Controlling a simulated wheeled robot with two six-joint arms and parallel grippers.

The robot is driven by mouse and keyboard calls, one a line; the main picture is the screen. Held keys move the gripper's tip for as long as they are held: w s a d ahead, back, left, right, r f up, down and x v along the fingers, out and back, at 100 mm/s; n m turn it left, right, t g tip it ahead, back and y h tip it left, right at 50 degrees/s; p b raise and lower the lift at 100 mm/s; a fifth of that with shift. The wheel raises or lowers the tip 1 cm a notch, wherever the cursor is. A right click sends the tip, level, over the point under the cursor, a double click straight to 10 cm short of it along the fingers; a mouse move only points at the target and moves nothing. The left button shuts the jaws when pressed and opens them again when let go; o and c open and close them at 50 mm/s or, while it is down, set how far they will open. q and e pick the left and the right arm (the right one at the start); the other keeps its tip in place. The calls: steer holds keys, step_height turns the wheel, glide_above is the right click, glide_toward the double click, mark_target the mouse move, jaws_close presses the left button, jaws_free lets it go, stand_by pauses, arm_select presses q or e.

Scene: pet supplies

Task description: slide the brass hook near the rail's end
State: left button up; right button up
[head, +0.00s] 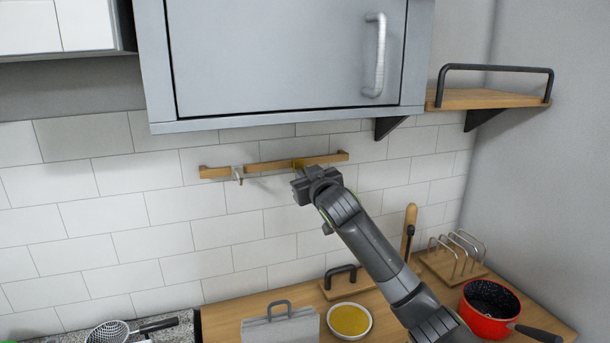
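A wooden rail (265,166) runs across the white tiled wall under the grey cabinet. The brass hook (298,164) is on the rail, right of its middle, and its lower part is hidden behind my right gripper. A second, silver-white hook (238,174) hangs on the rail nearer its left end. My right gripper (299,181) is up at the rail, right at the brass hook. Its fingers are mostly hidden by its own body, so I cannot tell whether they are open, or whether they touch the hook. My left gripper is not in view.
The cabinet (280,60) overhangs the rail closely. A wooden shelf (490,98) with a dark bar is at the right. Below on the counter stand a grey handled box (280,330), a yellow-filled bowl (349,320), a rack (455,262) and a red pot (490,308).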

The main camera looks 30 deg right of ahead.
jaws_close()
steer(key=s+d, duration=0.2)
steer(key=d, duration=0.7)
steer(key=o, duration=0.5)
jaws_free()
steer(key=shift+o, duration=0.2)
steer(key=shift+s+a, duration=0.1)
steer(key=shift+s, duration=0.1)
